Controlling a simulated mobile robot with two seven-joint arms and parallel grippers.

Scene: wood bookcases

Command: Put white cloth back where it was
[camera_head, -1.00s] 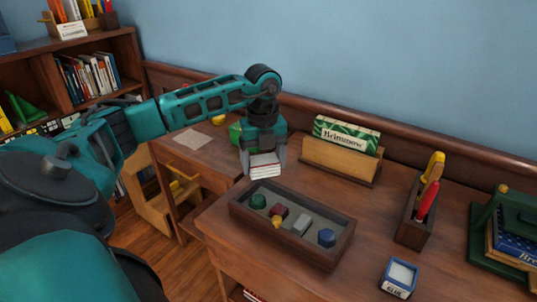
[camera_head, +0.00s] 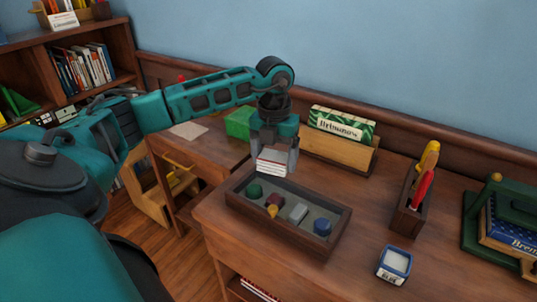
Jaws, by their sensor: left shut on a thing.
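My left gripper (camera_head: 273,155) points down over the desk near the back edge of the dark tray. It is shut on the white cloth (camera_head: 271,163), a folded white stack with thin red lines. The cloth shows between the two grey fingers, and its underside is hidden. I cannot tell for certain whether it touches the desk or hangs just above it. My right gripper is not in view.
The wooden tray (camera_head: 328,246) holds several small coloured pieces. Behind it stand a green box (camera_head: 238,123) and a wooden holder (camera_head: 335,150) with a green-white box. A tool holder (camera_head: 408,207), a small blue-white box (camera_head: 394,266) and a green bookend (camera_head: 480,235) stand right. Bare desk lies at the front.

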